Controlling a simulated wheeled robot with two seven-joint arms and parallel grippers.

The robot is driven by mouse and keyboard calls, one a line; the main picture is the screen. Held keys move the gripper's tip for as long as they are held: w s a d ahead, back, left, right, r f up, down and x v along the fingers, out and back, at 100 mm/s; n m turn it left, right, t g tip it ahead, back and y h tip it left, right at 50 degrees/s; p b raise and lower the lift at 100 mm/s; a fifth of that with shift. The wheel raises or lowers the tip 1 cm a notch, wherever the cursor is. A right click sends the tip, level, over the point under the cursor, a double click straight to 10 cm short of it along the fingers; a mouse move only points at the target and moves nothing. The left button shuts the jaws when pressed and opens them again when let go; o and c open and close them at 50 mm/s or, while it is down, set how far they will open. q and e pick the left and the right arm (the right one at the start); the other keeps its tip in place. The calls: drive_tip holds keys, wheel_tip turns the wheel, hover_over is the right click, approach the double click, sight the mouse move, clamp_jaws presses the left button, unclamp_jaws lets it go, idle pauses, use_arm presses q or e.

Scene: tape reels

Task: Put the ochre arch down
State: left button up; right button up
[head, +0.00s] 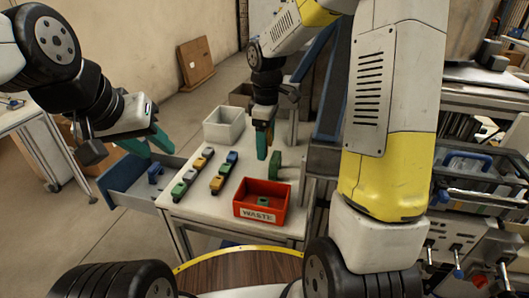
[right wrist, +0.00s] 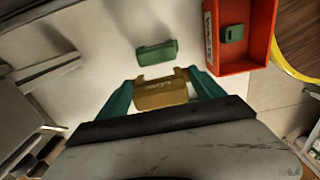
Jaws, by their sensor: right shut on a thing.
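The ochre arch (right wrist: 160,92) is in the right wrist view, with dark lettering on its face. My right gripper (right wrist: 163,98) is shut on it, one green finger at each end. In the head view the right gripper (head: 265,140) hangs above the back right part of the white table (head: 225,215); the arch is mostly hidden there by the finger. In the wrist view the table shows beneath the arch; I cannot tell the exact gap. My left gripper (head: 148,146) is open and empty, over the open drawer at the left.
A green block (head: 276,164) stands on the table close to the right gripper. A red WASTE bin (head: 262,213) holds a green piece. Two rows of coloured blocks (head: 222,178) lie left of it. A grey bin (head: 224,125) stands behind. A blue-grey drawer (head: 118,180) juts out left.

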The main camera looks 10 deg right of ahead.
sight(266, 172)
wheel_tip(266, 172, down, 8)
drive_tip(key=shift+r, duration=0.1)
idle(0.4)
drive_tip(key=o, duration=1.4)
drive_tip(key=shift+f, duration=0.2)
drive_tip(key=shift+r, duration=0.1)
wheel_tip(266, 172, up, 12)
drive_tip(key=shift+f, duration=0.1)
drive_tip(key=shift+r, duration=0.2)
drive_tip(key=shift+s, duration=0.15)
